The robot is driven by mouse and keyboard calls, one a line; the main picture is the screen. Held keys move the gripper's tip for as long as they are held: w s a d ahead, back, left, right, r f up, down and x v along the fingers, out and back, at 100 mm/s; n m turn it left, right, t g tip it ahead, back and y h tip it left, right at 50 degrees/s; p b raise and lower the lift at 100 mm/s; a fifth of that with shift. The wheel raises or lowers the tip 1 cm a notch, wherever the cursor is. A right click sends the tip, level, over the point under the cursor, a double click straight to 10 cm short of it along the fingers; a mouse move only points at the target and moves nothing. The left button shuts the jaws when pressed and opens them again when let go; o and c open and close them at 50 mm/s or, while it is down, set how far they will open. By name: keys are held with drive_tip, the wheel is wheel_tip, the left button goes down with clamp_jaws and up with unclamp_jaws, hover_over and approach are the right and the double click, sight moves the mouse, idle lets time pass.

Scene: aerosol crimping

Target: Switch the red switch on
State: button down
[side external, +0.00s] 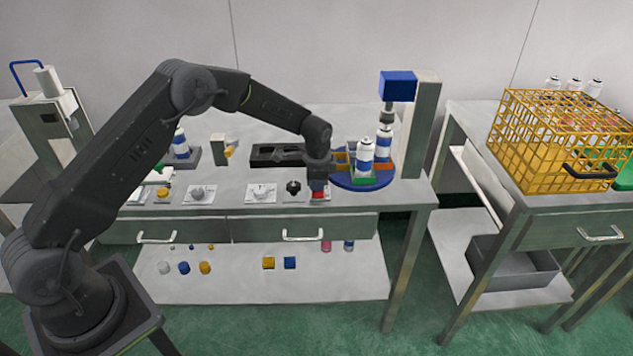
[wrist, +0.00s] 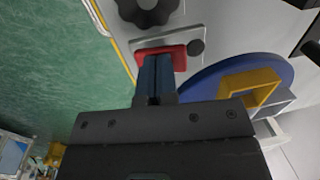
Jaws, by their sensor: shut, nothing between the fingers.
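The red switch (wrist: 179,53) sits on a small metal plate (wrist: 190,36) near the front edge of the worktable. In the side external view it shows as a small red patch (side external: 318,195) right under my gripper (side external: 318,184). In the wrist view my gripper (wrist: 157,60) has its two blue fingers shut together with nothing between them. The fingertips overlap the near edge of the switch, and I cannot tell whether they press on it. The fingers hide part of the switch.
A black knob (side external: 293,187) stands just left of the switch. The blue round turntable (side external: 345,182) with cans and coloured holders is close on the right, beside a press with a blue head (side external: 398,86). A yellow crate (side external: 520,130) stands on the right table.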

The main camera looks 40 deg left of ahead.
sight(317, 194)
wheel_tip(317, 194, up, 14)
drive_tip(key=s+d, duration=0.2)
idle(0.4)
drive_tip(key=shift+w+a+f, duration=0.1)
drive_tip(key=n, duration=1.2)
drive_tip(key=w+a+n, duration=0.1)
drive_tip(key=n, duration=0.5)
drive_tip(key=shift+t+y, duration=0.3)
drive_tip(key=f, duration=0.4)
drive_tip(key=w+a+f, duration=0.1)
drive_tip(key=f, duration=0.8)
drive_tip(key=shift+w+a+f, duration=0.3)
drive_tip(key=shift+w+a, duration=0.05)
drive_tip(key=shift+a, duration=0.05)
